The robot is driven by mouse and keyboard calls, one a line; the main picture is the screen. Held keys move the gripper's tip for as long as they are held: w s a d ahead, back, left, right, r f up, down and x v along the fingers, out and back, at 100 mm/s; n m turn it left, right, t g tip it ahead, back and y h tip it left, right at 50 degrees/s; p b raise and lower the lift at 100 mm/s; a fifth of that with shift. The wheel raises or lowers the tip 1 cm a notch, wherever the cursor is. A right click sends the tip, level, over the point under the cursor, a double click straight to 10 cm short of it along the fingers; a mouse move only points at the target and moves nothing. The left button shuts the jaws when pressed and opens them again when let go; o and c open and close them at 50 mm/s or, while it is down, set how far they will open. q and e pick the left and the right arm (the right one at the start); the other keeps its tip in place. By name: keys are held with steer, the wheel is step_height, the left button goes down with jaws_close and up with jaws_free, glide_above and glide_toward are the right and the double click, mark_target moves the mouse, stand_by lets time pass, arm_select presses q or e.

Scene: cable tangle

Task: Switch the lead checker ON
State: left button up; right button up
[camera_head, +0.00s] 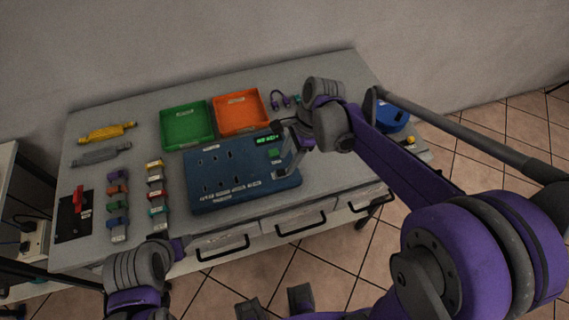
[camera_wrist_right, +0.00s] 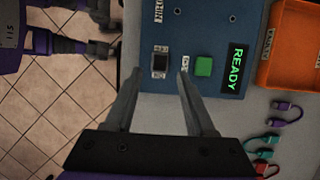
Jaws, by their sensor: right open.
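The lead checker is a blue panel (camera_head: 225,178) near the table's front edge, with several dark sockets. Its lit green display (camera_wrist_right: 236,68) reads READY in the right wrist view. A small dark switch (camera_wrist_right: 160,62) with a pale frame and a square green button (camera_wrist_right: 204,66) sit beside each other on it. My right gripper (camera_wrist_right: 160,74) is open and empty, its fingertips either side of the switch in that view; contact cannot be told. In the head view my right gripper (camera_head: 284,164) covers the panel's right part. My left arm is at lower left; its jaws cannot be made out.
A green tray (camera_head: 187,145) and an orange tray (camera_head: 268,101) stand behind the panel. Small coloured connectors (camera_head: 118,208) lie in columns at left, near a black plate with a red lever (camera_head: 80,197). A purple cable (camera_wrist_right: 288,106) lies beside the orange tray.

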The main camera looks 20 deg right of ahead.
steer(key=v, duration=0.6)
steer(key=shift+r, duration=0.35)
steer(key=shift+d, duration=0.1)
steer(key=s+d+f+n+t+h, duration=0.1)
steer(key=s+f+n+t+h, duration=0.1)
steer(key=s+n, duration=0.5)
steer(key=s+d+f+n+t+h, duration=0.1)
steer(key=s+f+n+t, duration=0.2)
steer(key=s+n, duration=0.4)
steer(key=n, duration=0.3)
steer(key=shift+s+f+n+t+h+p, duration=0.2)
steer(key=shift+s+n+t+h+p, duration=0.1)
steer(key=shift+h, duration=0.1)
